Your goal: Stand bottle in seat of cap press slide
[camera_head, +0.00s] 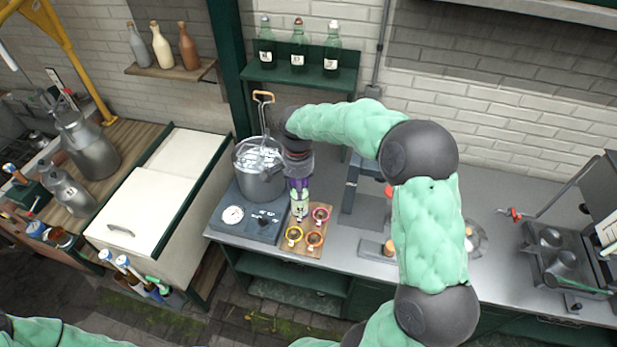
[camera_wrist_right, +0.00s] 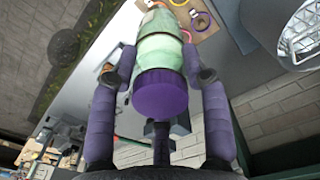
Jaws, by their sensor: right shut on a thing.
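My right gripper (camera_head: 299,186) reaches down over the left part of the counter. It is shut on a bottle (camera_head: 300,206), pale green with a white label, above or at the back edge of a small wooden board. In the right wrist view the bottle (camera_wrist_right: 160,58) sits between both fingers, its flat purple end towards my palm. What looks like the cap press (camera_head: 355,185) stands right of it, a dark upright frame partly hidden behind my right arm. A low part with an orange-brown top (camera_head: 389,247) shows in front, possibly its slide; the seat is not clear. My left gripper is out of view.
The wooden board (camera_head: 287,247) carries several coloured rings. A steel pot (camera_head: 262,175) stands on a unit with a dial (camera_head: 232,215), close left of the gripper. Several bottles stand on the green shelf (camera_head: 285,78) behind. A hinged cooking plate (camera_head: 565,260) is at far right.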

